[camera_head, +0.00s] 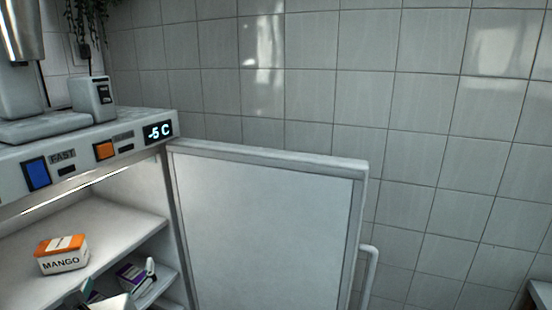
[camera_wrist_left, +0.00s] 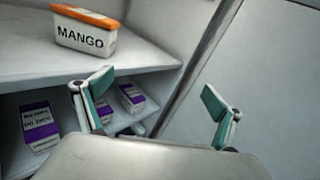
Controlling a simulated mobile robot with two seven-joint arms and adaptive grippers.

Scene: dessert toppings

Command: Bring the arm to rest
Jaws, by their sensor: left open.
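My left gripper (camera_head: 118,280) shows at the bottom left of the head view, in front of the lower shelf of an open freezer. In the left wrist view its two teal-padded fingers (camera_wrist_left: 158,86) are spread wide with nothing between them. A white tub with an orange lid marked MANGO (camera_head: 63,255) stands on the upper shelf, apart from the gripper. It also shows at the top left of the left wrist view (camera_wrist_left: 86,32). My right gripper is not in view.
The freezer door (camera_head: 265,230) stands open to the right, with a handle (camera_head: 369,275) at its edge. Purple-and-white boxes (camera_wrist_left: 40,128) sit on the lower shelf (camera_wrist_left: 70,95). The control panel (camera_head: 130,138) reads -5 C. A tiled wall (camera_head: 440,130) is behind.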

